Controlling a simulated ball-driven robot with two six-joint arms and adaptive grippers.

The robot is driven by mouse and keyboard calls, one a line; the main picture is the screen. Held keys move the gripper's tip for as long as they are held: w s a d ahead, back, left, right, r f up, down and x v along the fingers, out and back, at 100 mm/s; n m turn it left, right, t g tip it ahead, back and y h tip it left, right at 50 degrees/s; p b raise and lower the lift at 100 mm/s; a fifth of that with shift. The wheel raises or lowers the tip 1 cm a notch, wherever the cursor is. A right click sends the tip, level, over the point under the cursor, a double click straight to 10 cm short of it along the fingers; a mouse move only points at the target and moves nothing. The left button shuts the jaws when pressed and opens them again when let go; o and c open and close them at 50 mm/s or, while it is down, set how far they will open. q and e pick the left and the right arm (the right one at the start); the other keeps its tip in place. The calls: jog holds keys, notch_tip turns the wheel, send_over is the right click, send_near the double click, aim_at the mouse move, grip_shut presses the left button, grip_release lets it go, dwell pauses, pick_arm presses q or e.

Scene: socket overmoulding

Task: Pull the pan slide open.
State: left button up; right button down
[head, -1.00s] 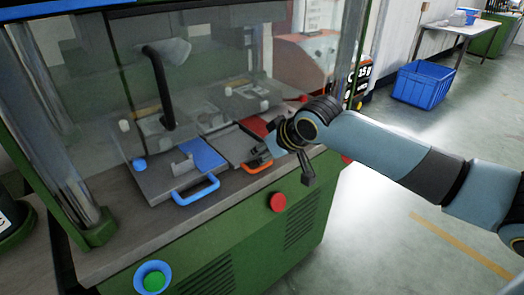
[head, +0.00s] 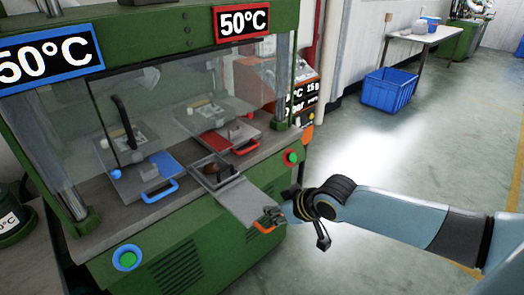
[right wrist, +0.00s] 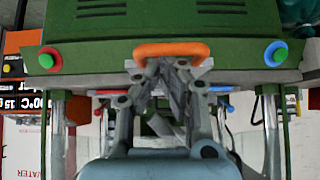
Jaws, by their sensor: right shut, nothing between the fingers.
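The pan slide (head: 247,200) is a grey metal tray between the blue and red stations. It is drawn out past the machine's front edge, with a dark brown pan (head: 212,170) at its inner end. Its orange handle (head: 266,223) hangs in front of the machine and also shows in the right wrist view (right wrist: 172,48). My right gripper (head: 273,214) is at this handle with its fingers shut and nothing gripped between them. In the right wrist view the fingertips (right wrist: 168,68) lie close at the handle; exact contact is unclear. My left gripper is not in view.
A blue-handled slide (head: 160,191) and a red plate (head: 232,140) sit either side. A clear guard (head: 165,90) stands above the bench. Ringed buttons (head: 127,258) are on the green front. Open floor lies to the right, with a blue crate (head: 390,92) farther back.

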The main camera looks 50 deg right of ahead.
jog(key=s+p, duration=0.4)
jog(key=s, duration=0.6)
jog(key=shift+a, duration=0.3)
